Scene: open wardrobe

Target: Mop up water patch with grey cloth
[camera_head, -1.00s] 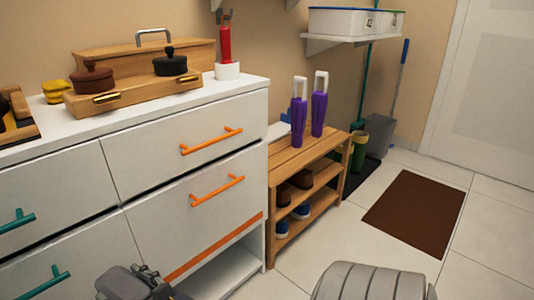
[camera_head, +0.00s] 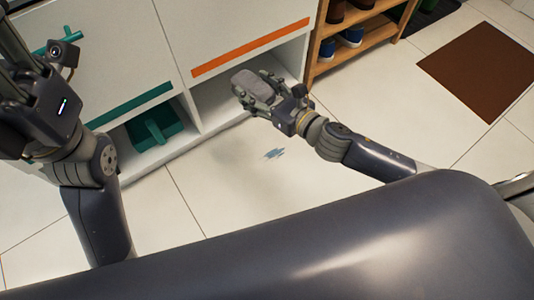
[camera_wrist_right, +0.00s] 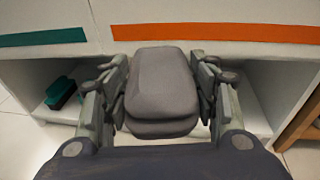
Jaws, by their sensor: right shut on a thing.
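My right gripper (camera_head: 263,98) is shut on the grey cloth (camera_head: 254,84), which is folded into a thick pad. In the right wrist view the cloth (camera_wrist_right: 161,86) sits between the two fingers (camera_wrist_right: 162,100). The gripper holds it in front of the cabinet's open lower compartment. The water patch (camera_head: 274,153) is a small bluish spot on the floor tiles, below and slightly right of the gripper in the head view. The cloth is apart from the patch. My left gripper (camera_head: 30,95) is at the upper left, in front of the cabinet; its fingertips are not clearly visible.
The white cabinet (camera_head: 215,35) stands behind, with a green brush-like item (camera_head: 155,128) in its left lower compartment. The wooden shoe rack (camera_head: 375,22) holding shoes is to the right. A brown mat (camera_head: 485,68) lies at far right. The floor around the patch is clear.

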